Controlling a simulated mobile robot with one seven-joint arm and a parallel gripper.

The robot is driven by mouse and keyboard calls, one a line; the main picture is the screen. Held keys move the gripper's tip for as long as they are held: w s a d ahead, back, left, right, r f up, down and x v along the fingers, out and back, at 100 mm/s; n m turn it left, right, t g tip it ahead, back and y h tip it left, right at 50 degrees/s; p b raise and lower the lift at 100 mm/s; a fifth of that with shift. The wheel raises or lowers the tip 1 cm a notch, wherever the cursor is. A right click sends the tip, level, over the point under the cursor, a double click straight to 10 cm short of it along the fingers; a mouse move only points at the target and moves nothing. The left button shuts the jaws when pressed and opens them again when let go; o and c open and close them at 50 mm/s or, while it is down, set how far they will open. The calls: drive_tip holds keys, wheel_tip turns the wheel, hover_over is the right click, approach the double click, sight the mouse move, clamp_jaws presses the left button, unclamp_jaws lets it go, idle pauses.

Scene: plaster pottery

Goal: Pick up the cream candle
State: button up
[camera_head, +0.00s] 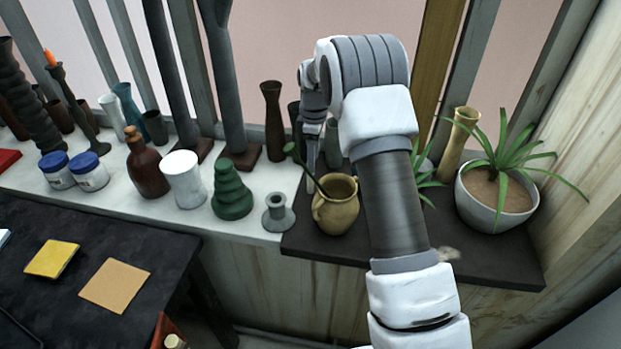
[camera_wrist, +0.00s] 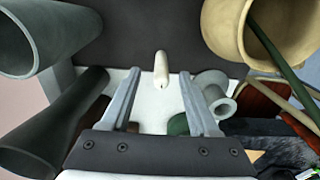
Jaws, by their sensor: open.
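The cream candle (camera_wrist: 161,70) is a small pale cylinder in the wrist view, in the gap between my two fingertips, at the border of the dark board and the white sill. Whether it touches a finger I cannot tell. In the head view my gripper (camera_head: 312,150) is partly seen, pointing down behind the tan jug.
The tan jug (camera_head: 337,207) with a green stem, a grey spool-shaped holder (camera_head: 278,215) and a green stacked pot (camera_head: 232,192) stand close by. A potted plant (camera_head: 495,198) stands right.

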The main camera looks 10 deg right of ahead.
hover_over(311, 192)
drive_tip(key=w, duration=0.1)
wheel_tip(311, 192, down, 4)
drive_tip(key=shift+f+b, duration=0.2)
drive_tip(key=shift+b, duration=0.1)
drive_tip(key=shift+f, duration=0.35)
clamp_jaws()
